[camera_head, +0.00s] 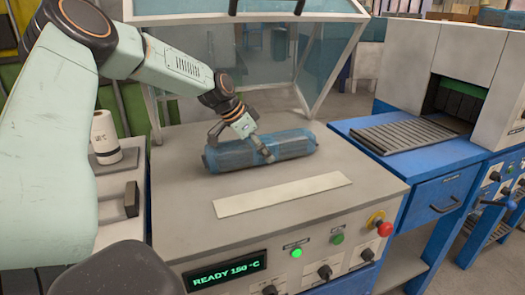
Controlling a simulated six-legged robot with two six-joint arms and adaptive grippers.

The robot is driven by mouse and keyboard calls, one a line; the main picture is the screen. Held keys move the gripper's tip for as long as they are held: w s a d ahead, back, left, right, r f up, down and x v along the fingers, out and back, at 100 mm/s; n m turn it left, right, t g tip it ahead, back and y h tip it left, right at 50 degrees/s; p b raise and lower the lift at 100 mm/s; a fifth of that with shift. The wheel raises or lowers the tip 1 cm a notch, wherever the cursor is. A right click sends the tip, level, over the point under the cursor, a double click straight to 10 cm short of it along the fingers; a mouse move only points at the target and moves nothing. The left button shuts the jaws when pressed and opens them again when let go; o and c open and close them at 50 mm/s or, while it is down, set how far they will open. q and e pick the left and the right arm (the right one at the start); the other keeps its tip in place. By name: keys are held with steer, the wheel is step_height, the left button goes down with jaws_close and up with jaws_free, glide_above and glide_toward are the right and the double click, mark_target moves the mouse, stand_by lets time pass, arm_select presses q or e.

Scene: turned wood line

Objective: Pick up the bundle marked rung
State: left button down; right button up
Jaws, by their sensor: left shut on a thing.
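A long bundle (293,146) in bluish translucent wrap lies on the grey machine top in the camera_head view. No marking on it can be read from here. My left gripper (264,151) reaches down from the upper left and is shut on the middle of the bundle. The bundle lies level and looks to be resting on the surface, though I cannot tell if there is a small gap. The gripper's far finger is hidden. My right gripper is not in view.
A pale strip (283,194) lies in front of the bundle. A clear raised hood (285,55) stands behind. The front panel has a green display (226,271) reading READY 150 °C and a red button (385,229). A blue roller machine (405,133) stands right, a white roll (104,132) left.

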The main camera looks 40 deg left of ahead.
mark_target(265, 141)
arm_select(q)
step_height(265, 141, up, 3)
steer(key=shift+w+r+p, duration=0.1)
steer(key=shift+w+p, duration=0.05)
steer(key=shift+p, duration=0.35)
steer(key=s+d, duration=0.1)
steer(key=d, duration=0.1)
steer(key=s+d+p, duration=0.1)
steer(key=s+d, duration=0.1)
steer(key=d, duration=0.1)
steer(key=s+d+p, duration=0.1)
steer(key=d, duration=0.2)
steer(key=shift+s+d+r, duration=0.1)
steer(key=shift+s+d, duration=0.15)
steer(key=shift+s, duration=0.05)
steer(key=s+d, duration=0.1)
steer(key=d, duration=0.1)
steer(key=s+d, duration=0.1)
steer(key=d, duration=0.1)
steer(key=s+d, duration=0.1)
steer(key=d, duration=0.1)
steer(key=shift+s+d, duration=0.45)
steer(key=shift+d, duration=0.3)
steer(key=shift+d, duration=0.1)
